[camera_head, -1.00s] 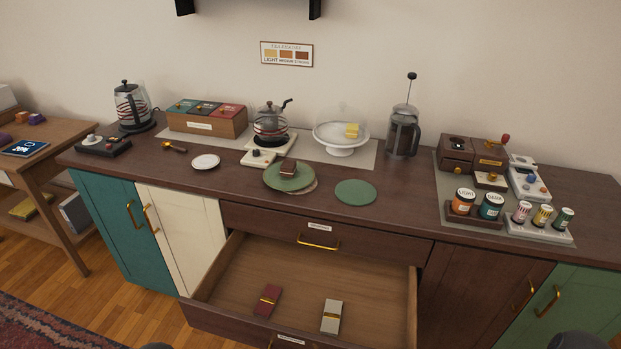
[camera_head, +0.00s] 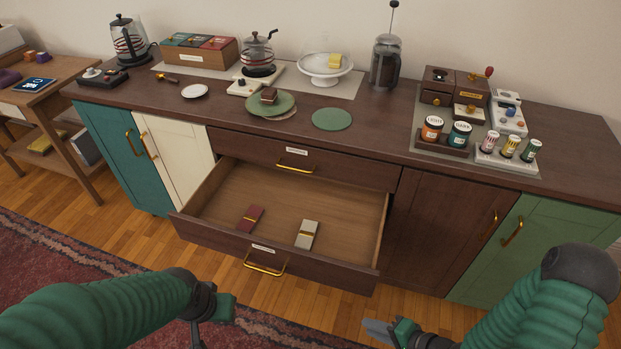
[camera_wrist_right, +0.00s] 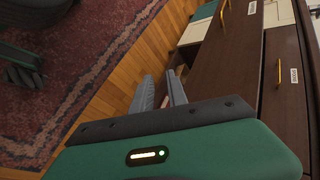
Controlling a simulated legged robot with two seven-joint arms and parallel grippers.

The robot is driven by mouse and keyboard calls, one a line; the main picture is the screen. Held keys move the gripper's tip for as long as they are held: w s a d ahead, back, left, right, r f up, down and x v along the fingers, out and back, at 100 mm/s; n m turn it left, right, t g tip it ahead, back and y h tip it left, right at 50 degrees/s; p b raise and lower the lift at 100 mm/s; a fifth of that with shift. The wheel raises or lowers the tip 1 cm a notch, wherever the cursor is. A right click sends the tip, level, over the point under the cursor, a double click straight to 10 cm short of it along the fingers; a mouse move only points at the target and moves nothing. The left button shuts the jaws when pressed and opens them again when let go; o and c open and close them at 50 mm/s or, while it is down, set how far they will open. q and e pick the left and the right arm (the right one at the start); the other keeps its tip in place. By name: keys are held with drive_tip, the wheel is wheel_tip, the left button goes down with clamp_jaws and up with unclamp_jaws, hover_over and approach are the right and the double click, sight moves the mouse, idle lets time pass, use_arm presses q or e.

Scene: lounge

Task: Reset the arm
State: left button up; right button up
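My right gripper (camera_head: 378,331) is at the bottom of the head view, low in front of the cabinet. In the right wrist view its two grey fingers (camera_wrist_right: 161,90) stand apart with nothing between them. My left gripper (camera_head: 200,335) is at the bottom edge, left of centre. Its fingers are cut off by the frame. Both grippers are clear of the open drawer (camera_head: 350,220), which holds a dark red packet (camera_head: 250,218) and a grey packet (camera_head: 306,234).
The drawer juts out from the cabinet, its handle (camera_head: 265,267) facing me. The counter (camera_head: 370,135) carries a kettle (camera_head: 129,40), a French press (camera_head: 386,60), a cake stand (camera_head: 325,75) and several jars. A rug (camera_head: 60,250) lies on the floor at left.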

drive_tip(key=w+d+r+n+g+h, duration=0.25)
drive_tip(key=d+n+h, duration=0.2)
drive_tip(key=d, duration=0.25)
wheel_tip(320, 180, up, 8)
drive_tip(key=d+n+h, duration=0.1)
drive_tip(key=n+h, duration=0.1)
drive_tip(key=h, duration=0.2)
drive_tip(key=s+a+r+n+g, duration=0.1)
drive_tip(key=s+a+r+n, duration=0.2)
drive_tip(key=s+a+r, duration=0.25)
wheel_tip(320, 180, up, 19)
drive_tip(key=p, duration=1.8)
drive_tip(key=shift+w+d, duration=0.2)
drive_tip(key=shift+d, duration=0.15)
